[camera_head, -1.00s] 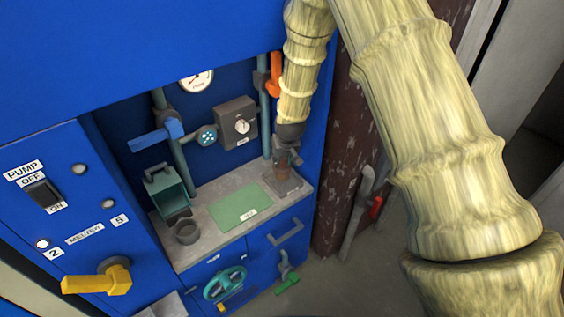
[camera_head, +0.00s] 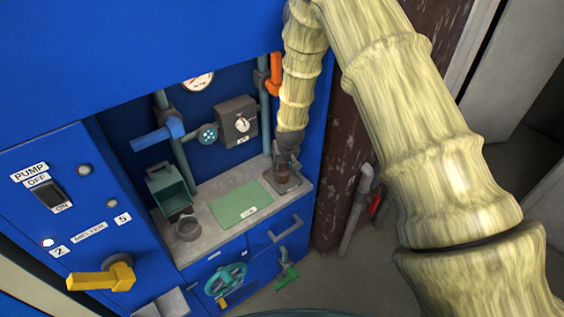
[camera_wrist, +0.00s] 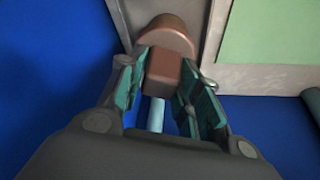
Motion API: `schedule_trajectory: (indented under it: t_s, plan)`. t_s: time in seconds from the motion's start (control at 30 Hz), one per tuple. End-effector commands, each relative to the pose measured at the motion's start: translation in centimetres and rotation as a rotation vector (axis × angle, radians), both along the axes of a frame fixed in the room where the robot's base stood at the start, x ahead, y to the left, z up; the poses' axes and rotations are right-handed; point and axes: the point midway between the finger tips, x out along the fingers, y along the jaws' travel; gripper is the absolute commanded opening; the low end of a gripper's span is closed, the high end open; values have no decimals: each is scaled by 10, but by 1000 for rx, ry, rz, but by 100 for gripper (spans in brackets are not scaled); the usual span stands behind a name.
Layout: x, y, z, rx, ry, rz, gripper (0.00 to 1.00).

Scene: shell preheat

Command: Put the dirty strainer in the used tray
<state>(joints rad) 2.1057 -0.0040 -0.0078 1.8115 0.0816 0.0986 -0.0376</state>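The dirty strainer is a brown rounded piece with a block-like grip, seen in the wrist view (camera_wrist: 165,38) and small in the head view (camera_head: 283,174). My gripper (camera_wrist: 165,65) has its teal pads on both sides of the block and looks shut on it. In the head view my gripper (camera_head: 286,160) points down over the grey used tray (camera_head: 294,186) at the right end of the counter. The tray's edge also shows in the wrist view (camera_wrist: 215,30). The strainer is low over or in the tray; I cannot tell whether it touches the bottom.
A green mat (camera_head: 240,204) lies left of the tray. A dark round cup (camera_head: 188,229) and a green box (camera_head: 168,188) stand further left. Pipes, an orange handle (camera_head: 275,74) and a grey switch box (camera_head: 238,120) are behind. Blue walls close in the niche.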

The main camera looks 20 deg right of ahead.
Motion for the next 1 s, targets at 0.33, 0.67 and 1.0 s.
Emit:
schedule_trajectory:
  t_s: [0.33, 0.67, 1.0]
  plan:
    - [0, 0, 1, 0, 0, 0, 51]
    - [-6, 0, 17, 0, -1, 0, 51]
    - [-21, 1, 54, 0, -1, 0, 51]
